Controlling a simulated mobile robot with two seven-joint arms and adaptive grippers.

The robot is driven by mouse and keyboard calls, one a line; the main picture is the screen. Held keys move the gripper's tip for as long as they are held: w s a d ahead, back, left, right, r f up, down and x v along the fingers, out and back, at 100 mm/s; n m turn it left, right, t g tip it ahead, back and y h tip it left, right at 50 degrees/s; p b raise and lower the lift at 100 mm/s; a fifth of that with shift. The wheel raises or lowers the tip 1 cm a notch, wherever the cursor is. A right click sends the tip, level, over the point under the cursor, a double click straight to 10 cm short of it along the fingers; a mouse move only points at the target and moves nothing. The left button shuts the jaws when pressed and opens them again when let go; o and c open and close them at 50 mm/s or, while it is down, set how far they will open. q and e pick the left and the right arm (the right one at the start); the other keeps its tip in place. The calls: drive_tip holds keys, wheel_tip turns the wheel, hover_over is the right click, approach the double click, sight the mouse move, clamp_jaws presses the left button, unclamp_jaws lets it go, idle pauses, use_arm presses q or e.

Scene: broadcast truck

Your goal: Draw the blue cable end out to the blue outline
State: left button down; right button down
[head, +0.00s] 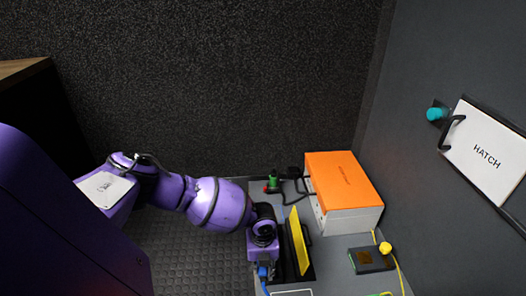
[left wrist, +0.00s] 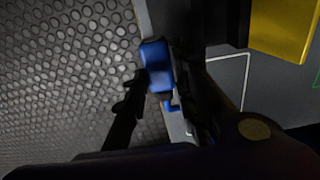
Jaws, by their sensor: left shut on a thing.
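The blue cable end (head: 263,271) is a small blue block at the lower middle of the head view, at the tip of my left gripper (head: 262,265). In the left wrist view the blue cable end (left wrist: 157,64) sits between the dark fingers of my left gripper (left wrist: 158,88), which is shut on it. A short piece of blue cable (head: 265,288) runs down from it in the head view. The end is near the left edge of the grey worktop (head: 335,262). I see no blue outline in either view. My right gripper is not in view.
A yellow panel (head: 299,241) in a dark holder stands just right of the gripper. Behind it is an orange-topped box (head: 343,178). A dark device (head: 366,261) with a yellow plug (head: 385,248) lies right. A white outline (head: 293,293) shows at the bottom.

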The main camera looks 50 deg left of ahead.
use_arm(q)
drive_tip(key=shift+w+a, duration=0.1)
drive_tip(key=shift+w, duration=0.05)
drive_tip(key=w+a+b, duration=0.5)
drive_tip(key=shift+w+a, duration=0.25)
drive_tip(key=shift+w, duration=0.05)
idle(1.0)
drive_tip(key=w+a+b, duration=0.4)
drive_tip(key=w+a, duration=0.1)
drive_tip(key=shift+w+a, duration=0.2)
drive_tip(key=shift+w, duration=0.1)
idle(0.8)
drive_tip(key=shift+w, duration=0.1)
